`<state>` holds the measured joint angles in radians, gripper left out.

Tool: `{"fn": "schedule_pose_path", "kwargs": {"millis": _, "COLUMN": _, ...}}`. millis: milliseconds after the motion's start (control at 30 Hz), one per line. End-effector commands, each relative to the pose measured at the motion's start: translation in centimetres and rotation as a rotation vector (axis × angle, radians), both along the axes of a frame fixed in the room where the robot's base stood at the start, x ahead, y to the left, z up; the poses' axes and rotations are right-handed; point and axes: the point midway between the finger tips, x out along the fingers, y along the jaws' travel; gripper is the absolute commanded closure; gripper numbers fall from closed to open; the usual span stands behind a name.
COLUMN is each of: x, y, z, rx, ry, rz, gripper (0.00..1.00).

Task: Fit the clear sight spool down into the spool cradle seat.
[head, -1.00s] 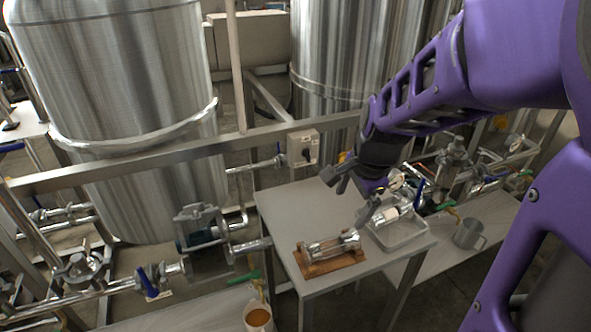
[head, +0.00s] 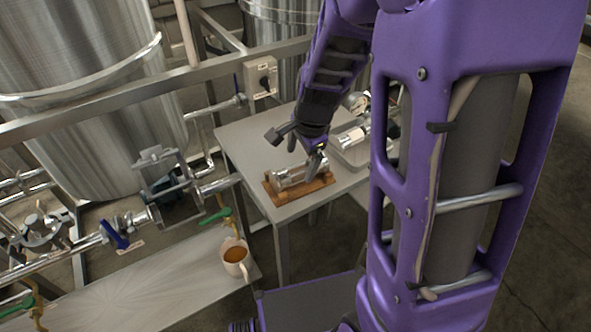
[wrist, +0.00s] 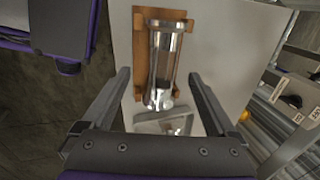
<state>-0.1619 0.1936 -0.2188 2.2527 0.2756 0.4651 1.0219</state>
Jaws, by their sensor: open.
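The clear sight spool (head: 289,177), a glassy tube with shiny metal ends, lies lengthwise on the wooden spool cradle (head: 312,188) on the grey table. In the wrist view the spool (wrist: 161,58) runs along the cradle board (wrist: 140,50), with its near metal end at the board's near edge. I cannot tell whether it is fully down in the seat. My gripper (head: 296,150) is open and empty, above the cradle's right and far side, partly hiding the spool. In the wrist view its fingers (wrist: 160,74) stand wide apart, either side of the spool's near end.
A tray (wrist: 160,124) with metal parts stands beside the cradle; my arm partly hides it in the head view. A cup of orange liquid (head: 236,258) stands on the lower bench at left. Pipes, a switch box (head: 261,77) and steel tanks (head: 75,100) stand behind. The table's left part is clear.

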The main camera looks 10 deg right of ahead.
Motion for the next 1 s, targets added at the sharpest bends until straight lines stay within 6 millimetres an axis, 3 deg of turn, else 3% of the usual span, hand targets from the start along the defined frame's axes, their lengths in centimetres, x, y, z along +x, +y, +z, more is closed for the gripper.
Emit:
{"fn": "schedule_pose_path", "kwargs": {"millis": 267, "x": 0.4, "y": 0.0, "z": -1.1, "rx": 0.000, "ry": -0.001, "rz": 0.000, "gripper": 0.07}}
{"fn": "schedule_pose_path", "kwargs": {"millis": 633, "x": 1.7, "y": 0.1, "z": -5.1, "rx": 0.000, "ry": 0.000, "rz": 0.000, "gripper": 0.07}}
{"fn": "schedule_pose_path", "kwargs": {"millis": 933, "x": 1.8, "y": 0.2, "z": -5.2, "rx": 0.000, "ry": 0.000, "rz": 0.000, "gripper": 0.07}}
{"fn": "schedule_pose_path", "kwargs": {"millis": 1000, "x": 1.8, "y": 0.2, "z": -5.2, "rx": 0.000, "ry": 0.000, "rz": 0.000, "gripper": 0.16}}
